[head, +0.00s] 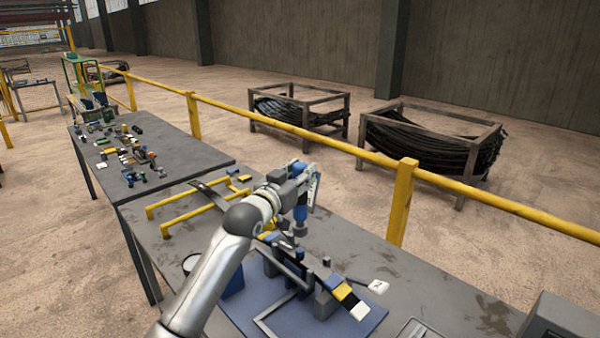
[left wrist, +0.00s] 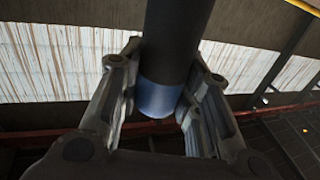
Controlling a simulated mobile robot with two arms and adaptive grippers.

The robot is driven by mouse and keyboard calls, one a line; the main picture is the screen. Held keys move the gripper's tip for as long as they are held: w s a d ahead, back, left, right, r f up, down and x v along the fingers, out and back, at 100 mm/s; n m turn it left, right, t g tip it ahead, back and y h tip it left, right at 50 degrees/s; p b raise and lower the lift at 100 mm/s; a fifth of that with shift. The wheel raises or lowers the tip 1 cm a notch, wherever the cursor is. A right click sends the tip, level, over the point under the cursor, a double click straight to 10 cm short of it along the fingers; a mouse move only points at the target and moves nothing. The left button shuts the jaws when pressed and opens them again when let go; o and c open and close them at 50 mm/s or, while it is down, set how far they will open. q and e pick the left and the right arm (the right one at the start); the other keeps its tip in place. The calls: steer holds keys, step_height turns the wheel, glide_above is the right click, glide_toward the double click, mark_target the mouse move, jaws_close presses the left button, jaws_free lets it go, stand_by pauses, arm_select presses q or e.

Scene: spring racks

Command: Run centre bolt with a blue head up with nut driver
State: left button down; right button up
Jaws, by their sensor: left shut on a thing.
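My left gripper (head: 306,184) is shut on the nut driver (head: 300,213), a blue and dark-grey tool. It hangs roughly upright, dark end down, above the clamped spring assembly (head: 318,272). The left wrist view shows the driver as a dark cylinder with a blue end (left wrist: 160,97) between both fingers (left wrist: 160,85). The assembly has dark leaves and a yellow, black and white end, and stands in a grey fixture on a blue mat (head: 262,296). I cannot make out the blue-headed centre bolt or whether the driver touches it. My right gripper is not in view.
A yellow rail (head: 300,132) runs behind the grey bench (head: 430,285). Yellow bars (head: 180,192) stand at the bench's left end. A white tag (head: 378,287) lies right of the assembly. A grey box (head: 565,325) stands at the right. The bench between tag and box is mostly clear.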

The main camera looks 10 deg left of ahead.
arm_select(q)
step_height(320, 180, down, 4)
steer(key=shift+r+b, duration=0.15)
steer(key=shift+b, duration=0.75)
steer(key=shift+f, duration=0.75)
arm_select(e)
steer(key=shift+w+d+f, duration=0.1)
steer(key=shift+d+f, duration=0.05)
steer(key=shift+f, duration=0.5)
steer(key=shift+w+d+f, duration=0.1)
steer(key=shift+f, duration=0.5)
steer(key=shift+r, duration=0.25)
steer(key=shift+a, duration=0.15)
arm_select(q)
steer(key=shift+s+p, duration=0.1)
steer(key=shift+p, duration=0.35)
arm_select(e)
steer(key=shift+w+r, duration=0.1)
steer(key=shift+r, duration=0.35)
